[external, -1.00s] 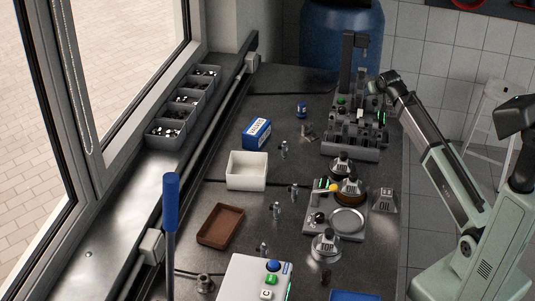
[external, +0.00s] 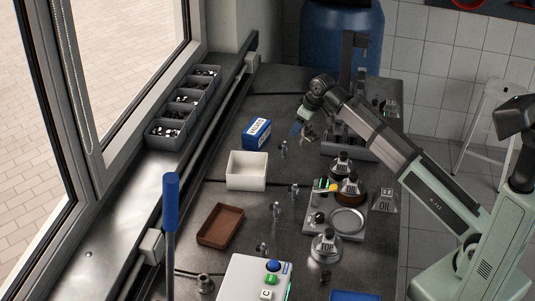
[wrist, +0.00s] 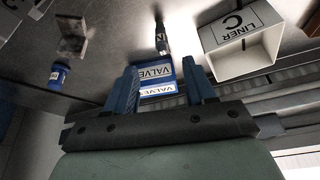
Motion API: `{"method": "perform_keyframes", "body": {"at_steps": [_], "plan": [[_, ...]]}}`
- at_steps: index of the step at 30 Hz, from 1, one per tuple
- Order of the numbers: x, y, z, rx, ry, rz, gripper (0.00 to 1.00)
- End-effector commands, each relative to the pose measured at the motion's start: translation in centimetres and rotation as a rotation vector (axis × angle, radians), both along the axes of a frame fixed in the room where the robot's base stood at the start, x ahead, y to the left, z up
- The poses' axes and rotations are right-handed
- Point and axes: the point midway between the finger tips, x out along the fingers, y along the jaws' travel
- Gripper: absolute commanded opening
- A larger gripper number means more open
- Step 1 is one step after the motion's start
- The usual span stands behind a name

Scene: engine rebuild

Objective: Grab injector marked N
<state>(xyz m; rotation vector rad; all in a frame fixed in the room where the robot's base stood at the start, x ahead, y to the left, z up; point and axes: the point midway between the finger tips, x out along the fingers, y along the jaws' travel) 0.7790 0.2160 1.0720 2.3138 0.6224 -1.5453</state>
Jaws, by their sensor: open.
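Several small injectors stand on the dark bench in the external view. The one (external: 284,149) nearest the blue valves box is close to my gripper (external: 299,129). In the wrist view, a small dark injector (wrist: 161,38) with pale marking lies just beyond my fingertips; I cannot read its letter for certain. Other injectors stand nearer the front: one (external: 294,192), one (external: 277,210) and one (external: 262,249), their letters too small to read. My gripper's two blue fingers (wrist: 160,68) are apart with nothing held between them.
The blue valves box (external: 257,133) shows behind the fingers in the wrist view. A white liner box (external: 247,171) marked C and a brown tray (external: 220,226) stand to the left.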

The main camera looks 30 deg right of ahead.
Motion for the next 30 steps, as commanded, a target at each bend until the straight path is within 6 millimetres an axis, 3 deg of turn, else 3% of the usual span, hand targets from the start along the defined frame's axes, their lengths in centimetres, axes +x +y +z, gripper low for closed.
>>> {"method": "perform_keyframes", "body": {"at_steps": [15,30], "plan": [[2.3,1.4,-6.5,0.000,0.002,0.002,0.54],[3.3,2.1,-9.1,0.000,0.002,0.000,0.54]]}}
